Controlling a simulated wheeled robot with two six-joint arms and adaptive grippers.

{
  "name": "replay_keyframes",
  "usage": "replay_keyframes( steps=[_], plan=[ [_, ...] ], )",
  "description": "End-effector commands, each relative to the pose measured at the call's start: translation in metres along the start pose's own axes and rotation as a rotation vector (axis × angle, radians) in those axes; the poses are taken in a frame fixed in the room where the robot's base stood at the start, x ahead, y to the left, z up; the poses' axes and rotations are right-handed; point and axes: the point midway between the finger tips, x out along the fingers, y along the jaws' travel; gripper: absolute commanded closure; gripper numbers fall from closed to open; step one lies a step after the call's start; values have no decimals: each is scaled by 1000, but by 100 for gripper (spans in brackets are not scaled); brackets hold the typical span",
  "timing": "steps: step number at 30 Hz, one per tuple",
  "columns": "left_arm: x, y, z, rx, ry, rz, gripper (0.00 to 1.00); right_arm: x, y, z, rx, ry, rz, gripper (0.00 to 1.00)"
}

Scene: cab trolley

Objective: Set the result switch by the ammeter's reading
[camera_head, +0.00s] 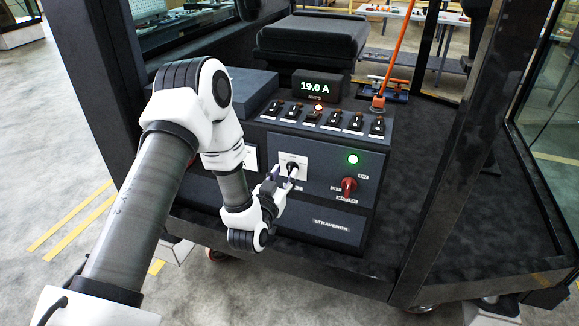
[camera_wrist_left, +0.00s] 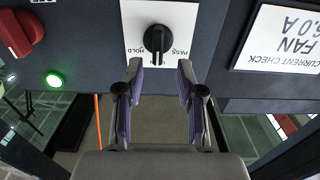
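The ammeter display (camera_head: 317,87) reads 19.0 A in the head view. The result switch is a black knob (camera_wrist_left: 158,40) on a white plate (camera_head: 302,161), with PASS and HOLD labels. Its white mark appears to lie between the two labels. A white card (camera_wrist_left: 285,38) reads CURRENT CHECK, FAN and a figure ending in 6.0 A, partly cut off by the frame edge. My left gripper (camera_wrist_left: 159,75) is open, its fingertips apart just short of the knob; it also shows in the head view (camera_head: 289,181). My right gripper is out of view.
A red master knob (camera_head: 349,187) and a lit green lamp (camera_head: 353,158) sit right of the switch. A row of several toggle switches (camera_head: 334,119) runs along the top, with a lit red lamp (camera_head: 318,107). Dark cab posts (camera_head: 453,150) stand to the right.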

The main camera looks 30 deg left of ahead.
Motion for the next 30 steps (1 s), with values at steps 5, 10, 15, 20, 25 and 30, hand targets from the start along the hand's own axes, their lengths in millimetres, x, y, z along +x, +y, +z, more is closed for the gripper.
replay_keyframes(
  steps=[5, 10, 15, 20, 25, 30],
  plan=[
    [28, 0, -2, 1, 1, 0, 62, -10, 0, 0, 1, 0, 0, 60],
    [35, 0, 0, 0, -1, 1, 62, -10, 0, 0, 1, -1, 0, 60],
    [35, 0, 0, 0, -1, 1, 77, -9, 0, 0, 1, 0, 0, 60],
    [34, 0, 0, 0, -1, 1, 100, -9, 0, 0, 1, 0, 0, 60],
    [34, 0, 0, 1, -1, 1, 100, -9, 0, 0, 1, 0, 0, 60],
    [34, 1, 0, 21, -1, 1, 100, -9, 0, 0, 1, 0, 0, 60]
  ],
)
